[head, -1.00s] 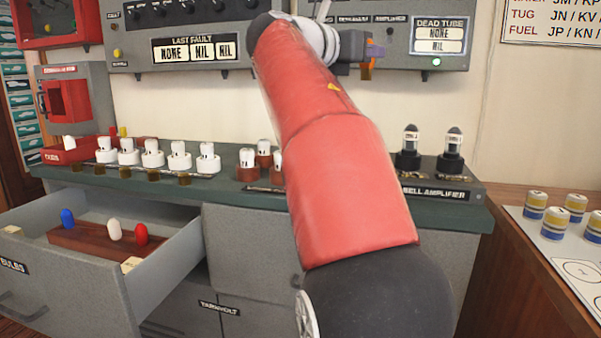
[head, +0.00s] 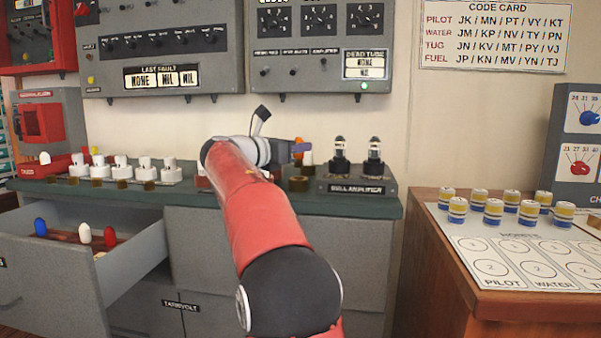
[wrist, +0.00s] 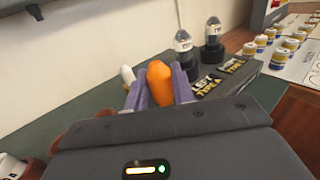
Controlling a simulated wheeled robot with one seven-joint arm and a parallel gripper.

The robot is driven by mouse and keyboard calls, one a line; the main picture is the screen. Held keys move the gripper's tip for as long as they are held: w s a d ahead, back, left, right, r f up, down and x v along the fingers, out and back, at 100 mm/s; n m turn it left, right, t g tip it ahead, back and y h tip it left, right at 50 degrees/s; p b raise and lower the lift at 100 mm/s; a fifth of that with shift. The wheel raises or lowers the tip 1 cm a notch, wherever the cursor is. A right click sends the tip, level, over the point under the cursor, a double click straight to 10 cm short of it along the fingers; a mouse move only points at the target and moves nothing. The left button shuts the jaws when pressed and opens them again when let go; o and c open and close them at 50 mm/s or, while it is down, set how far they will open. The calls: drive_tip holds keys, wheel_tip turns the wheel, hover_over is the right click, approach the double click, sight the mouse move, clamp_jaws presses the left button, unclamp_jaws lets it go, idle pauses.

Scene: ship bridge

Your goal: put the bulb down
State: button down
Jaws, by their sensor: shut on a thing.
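My gripper (head: 300,149) is low over the back of the green counter (head: 130,190), just left of the bell amplifier (head: 355,184). In the wrist view its purple fingers (wrist: 159,92) are shut on an orange bulb (wrist: 160,84), which points up and away. The orange bulb also shows as a small tip (head: 298,141) in the head view. A white bulb-like piece (wrist: 127,75) stands just beyond the fingers. What lies directly under the held bulb is hidden.
Two dark-based tubes (head: 340,155) stand on the bell amplifier. Several white-topped sockets (head: 120,165) line the counter's left. The open drawer (head: 140,246) holds a blue, a white and a red bulb. Several striped cans (head: 493,210) stand on the right table.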

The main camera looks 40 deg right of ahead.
sight(297, 165)
wheel_tip(297, 165, down, 4)
drive_tip(key=b, duration=0.4)
drive_tip(key=shift+f, duration=0.55)
drive_tip(key=c, duration=1.2)
unclamp_jaws()
drive_tip(key=shift+o, duration=0.2)
drive_tip(key=shift+r, duration=0.3)
drive_tip(key=s+a, duration=0.1)
drive_tip(key=a, duration=1.1)
drive_tip(key=shift+r, duration=0.3)
drive_tip(key=shift+s, duration=0.1)
